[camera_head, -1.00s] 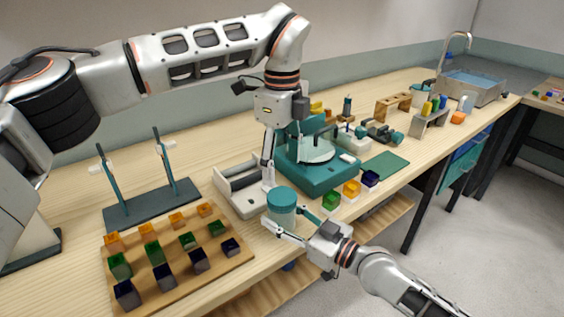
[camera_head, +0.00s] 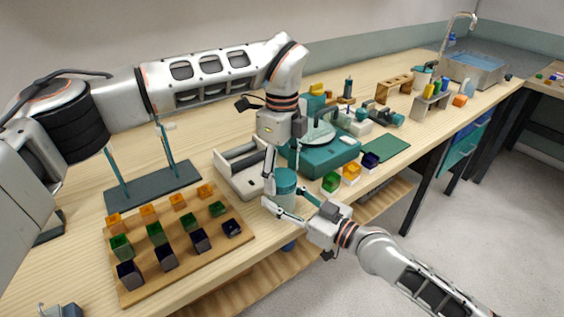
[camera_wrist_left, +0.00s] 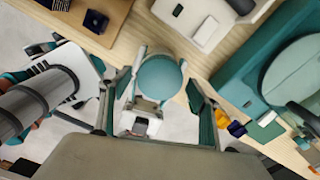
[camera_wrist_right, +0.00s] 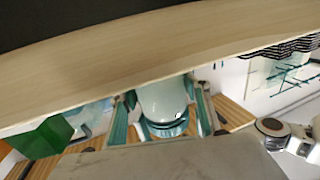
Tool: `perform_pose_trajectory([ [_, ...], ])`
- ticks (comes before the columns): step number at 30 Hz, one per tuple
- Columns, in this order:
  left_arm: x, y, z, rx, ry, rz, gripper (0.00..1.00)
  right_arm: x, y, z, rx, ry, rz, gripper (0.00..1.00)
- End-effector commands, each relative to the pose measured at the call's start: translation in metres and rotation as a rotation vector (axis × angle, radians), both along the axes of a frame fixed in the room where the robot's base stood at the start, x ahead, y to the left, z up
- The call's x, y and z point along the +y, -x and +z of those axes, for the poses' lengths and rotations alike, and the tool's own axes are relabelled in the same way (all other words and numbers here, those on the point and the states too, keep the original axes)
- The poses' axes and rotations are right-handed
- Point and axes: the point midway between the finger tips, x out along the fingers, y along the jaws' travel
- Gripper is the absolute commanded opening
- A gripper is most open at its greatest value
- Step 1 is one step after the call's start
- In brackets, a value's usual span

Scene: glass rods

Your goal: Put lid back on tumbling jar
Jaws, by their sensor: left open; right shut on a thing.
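The tumbling jar is a pale cylinder (camera_head: 286,202) near the bench's front edge, with a round teal lid (camera_head: 285,180) at its top. The lid shows from above in the left wrist view (camera_wrist_left: 160,77). The right wrist view shows the jar body (camera_wrist_right: 163,98) upside down, with the lid's teal rim at its mouth. I cannot tell whether the lid is fully seated. My right gripper (camera_head: 288,203) is shut on the jar body from the front right. My left gripper (camera_head: 284,174) points down over the lid, open, its fingers on either side.
A white tray-like holder (camera_head: 232,180) stands left of the jar and a teal machine (camera_head: 325,160) behind it. Green (camera_head: 331,183), orange (camera_head: 351,171) and dark (camera_head: 370,160) cubes sit to the right. A wooden board (camera_head: 190,262) with several coloured blocks lies at left.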

Motion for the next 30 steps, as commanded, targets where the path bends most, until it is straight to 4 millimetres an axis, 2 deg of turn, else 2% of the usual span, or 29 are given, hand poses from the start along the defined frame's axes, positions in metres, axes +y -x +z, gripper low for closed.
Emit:
perform_pose_trajectory([
  [8,0.0001,-0.0001,-0.0015,0.0,0.0,0.0,0.62,0.0001,0.0002,-0.0008,0.001,0.0,0.0,0.0],
  [9,0.0001,-0.0001,-0.0015,0.0,0.0,0.0,0.59,0.0001,0.0002,-0.0008,0.001,0.0,0.0,0.0],
  [13,0.0001,-0.0001,-0.0015,0.0,0.0,0.0,0.25,0.0001,0.0002,-0.0008,0.001,0.0,0.0,0.0],
  [14,0.0001,-0.0001,-0.0015,0.0,0.0,0.0,0.22,0.0001,0.0002,-0.0008,0.001,0.0,0.0,0.0],
  [20,0.0002,0.0,-0.0015,-0.001,-0.001,-0.012,0.21,0.0001,0.0002,-0.0008,0.001,0.0,0.0,0.0],
  [23,0.0005,-0.0001,-0.0017,0.0,-0.002,-0.09,0.21,0.0001,0.0002,-0.0008,0.001,0.0,0.0,0.0],
  [30,0.0006,-0.0001,-0.0014,0.0,-0.002,-0.532,0.21,0.0,0.0001,-0.0008,0.001,0.0,0.0,0.0],
])
